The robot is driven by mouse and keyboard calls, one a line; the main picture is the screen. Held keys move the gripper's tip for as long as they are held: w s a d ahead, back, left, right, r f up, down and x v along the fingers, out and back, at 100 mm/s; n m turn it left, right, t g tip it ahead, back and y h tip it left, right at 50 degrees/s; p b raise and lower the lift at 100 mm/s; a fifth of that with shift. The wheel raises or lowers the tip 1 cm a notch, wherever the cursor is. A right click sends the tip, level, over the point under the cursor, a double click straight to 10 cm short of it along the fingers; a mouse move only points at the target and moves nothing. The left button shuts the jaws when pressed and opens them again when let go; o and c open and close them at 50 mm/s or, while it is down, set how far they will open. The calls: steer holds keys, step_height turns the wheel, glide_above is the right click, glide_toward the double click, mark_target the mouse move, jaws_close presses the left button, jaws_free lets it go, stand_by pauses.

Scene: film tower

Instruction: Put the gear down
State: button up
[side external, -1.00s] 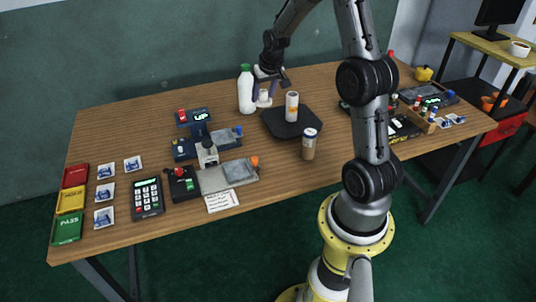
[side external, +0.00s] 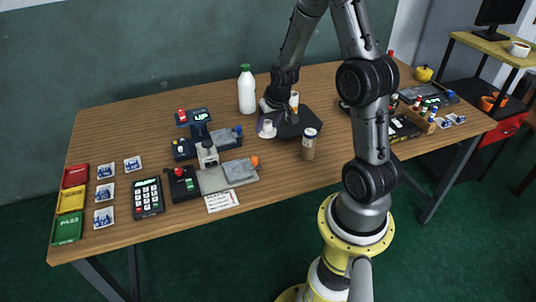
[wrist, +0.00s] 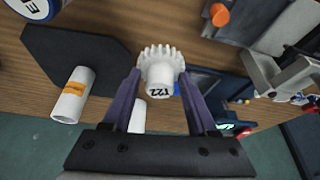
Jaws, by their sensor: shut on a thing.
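The white gear (wrist: 158,58) has teeth around its rim and a hub with dark printed characters, possibly "T22". It faces the camera between the purple fingers of my gripper (wrist: 160,82), which is shut on it. In the side view the gear (side external: 267,127) shows as a small white shape held by my gripper (side external: 268,122) at the left edge of the dark tray (side external: 286,131). I cannot tell whether the gear touches anything below. The tray also shows in the wrist view (wrist: 100,45), left of the gear.
A white cylinder with an orange label (wrist: 73,95) stands on the tray, partly behind my arm in the side view. A brown jar (side external: 309,146) stands in front of the tray and a white bottle (side external: 246,92) behind. A grey fixture (side external: 228,175) lies left.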

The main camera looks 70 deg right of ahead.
mark_target(266, 151)
steer(key=shift+d+f, duration=0.1)
steer(key=shift+f, duration=4.3)
steer(key=o, duration=1.4)
steer(key=shift+f, duration=0.15)
